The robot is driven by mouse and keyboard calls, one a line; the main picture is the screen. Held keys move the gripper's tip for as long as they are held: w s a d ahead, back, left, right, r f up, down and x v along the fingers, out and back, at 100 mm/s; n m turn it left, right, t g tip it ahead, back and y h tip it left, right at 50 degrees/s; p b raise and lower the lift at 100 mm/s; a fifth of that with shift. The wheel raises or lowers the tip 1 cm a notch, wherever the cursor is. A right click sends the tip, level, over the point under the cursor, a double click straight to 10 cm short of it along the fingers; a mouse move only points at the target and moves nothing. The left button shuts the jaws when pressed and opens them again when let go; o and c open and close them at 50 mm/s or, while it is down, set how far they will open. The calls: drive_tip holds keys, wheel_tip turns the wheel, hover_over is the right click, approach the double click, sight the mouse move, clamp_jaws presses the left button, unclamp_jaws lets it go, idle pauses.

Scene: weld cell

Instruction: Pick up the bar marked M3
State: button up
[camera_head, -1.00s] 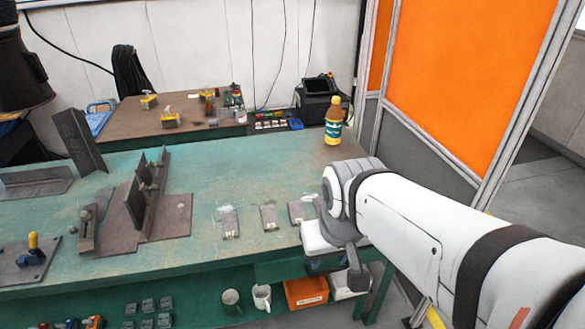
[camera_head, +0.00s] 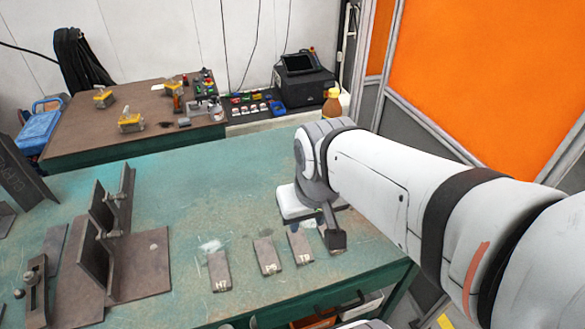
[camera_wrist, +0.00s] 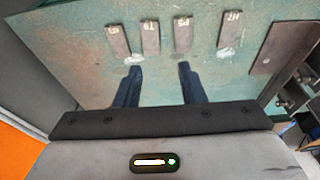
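Several dark flat metal bars lie in a row on the green table. In the wrist view the leftmost bar (camera_wrist: 118,41) bears a small mark that looks like M3 but is hard to read. In the head view the rightmost bar is mostly hidden behind my gripper (camera_head: 335,238). The other bars seem marked T-something (camera_wrist: 151,38), P5 (camera_wrist: 183,36) and H7 (camera_wrist: 229,29). In the wrist view my gripper (camera_wrist: 160,67) is open and empty. Its two dark fingers point toward the row, apart from the bars, with the gap below the T and P5 bars.
The green table (camera_head: 200,180) has bare room behind the bars. A steel angle fixture (camera_head: 140,262) stands to their left. A bottle (camera_head: 331,105) stands behind my arm, near the orange partition (camera_head: 480,80). A brown table (camera_head: 80,127) with clamps is behind.

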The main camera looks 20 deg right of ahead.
drive_tip(key=shift+s+d, duration=0.1)
drive_tip(key=shift+s, duration=0.05)
